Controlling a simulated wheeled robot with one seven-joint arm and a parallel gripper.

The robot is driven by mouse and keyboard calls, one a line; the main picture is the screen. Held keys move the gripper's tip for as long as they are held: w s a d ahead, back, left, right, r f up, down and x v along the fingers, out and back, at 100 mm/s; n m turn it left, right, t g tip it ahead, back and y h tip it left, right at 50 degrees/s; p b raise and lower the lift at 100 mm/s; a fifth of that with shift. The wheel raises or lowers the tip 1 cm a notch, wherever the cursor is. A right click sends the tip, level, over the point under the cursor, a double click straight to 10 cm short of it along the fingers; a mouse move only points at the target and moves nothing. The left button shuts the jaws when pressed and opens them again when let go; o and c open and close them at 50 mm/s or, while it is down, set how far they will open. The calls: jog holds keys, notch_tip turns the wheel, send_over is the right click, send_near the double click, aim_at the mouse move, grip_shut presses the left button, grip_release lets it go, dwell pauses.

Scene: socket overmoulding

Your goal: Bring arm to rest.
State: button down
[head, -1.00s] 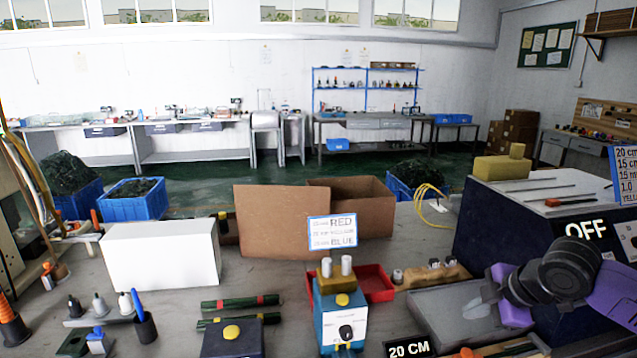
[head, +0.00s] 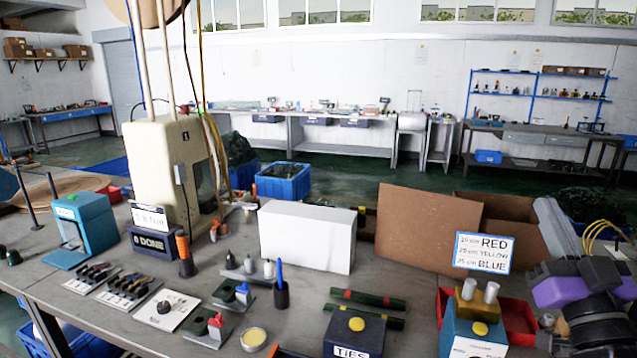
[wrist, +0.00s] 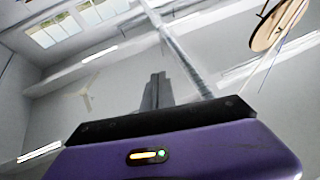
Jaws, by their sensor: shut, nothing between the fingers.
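My purple and black arm is at the right edge of the head view, in front of the cardboard box. My gripper (wrist: 157,80) shows in the wrist view as two grey fingers close together, with nothing between them. It points up, towards the wall, windows and ceiling. In the head view the grey gripper (head: 546,210) rises above the purple wrist, clear of the bench top, and hides part of the cardboard box.
The bench holds a cardboard box (head: 425,228), a white block (head: 306,237), a blue device (head: 476,338), a red tray (head: 516,318), green rods (head: 368,299), tool racks and a cream press (head: 165,175). A colour-length sign (head: 483,252) stands before the box.

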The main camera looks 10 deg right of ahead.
jog(key=s+a+f+n+g+y, duration=0.1)
jog(key=s+a+f+g+y, duration=0.1)
jog(key=s+a+f, duration=0.5)
jog(key=s+a+f+n+g+y, duration=0.1)
jog(key=s+a+f+g+y, duration=0.2)
jog(key=s+a+f, duration=0.5)
jog(key=s+a+f+n+g+y, duration=0.1)
jog(key=s+a+f, duration=0.7)
jog(key=s+f, duration=0.8)
jog(key=shift+a+f+n+g+y, duration=0.35)
jog(key=shift+g+y, duration=0.35)
jog(key=shift+g, duration=0.4)
jog(key=shift+d+r, duration=0.1)
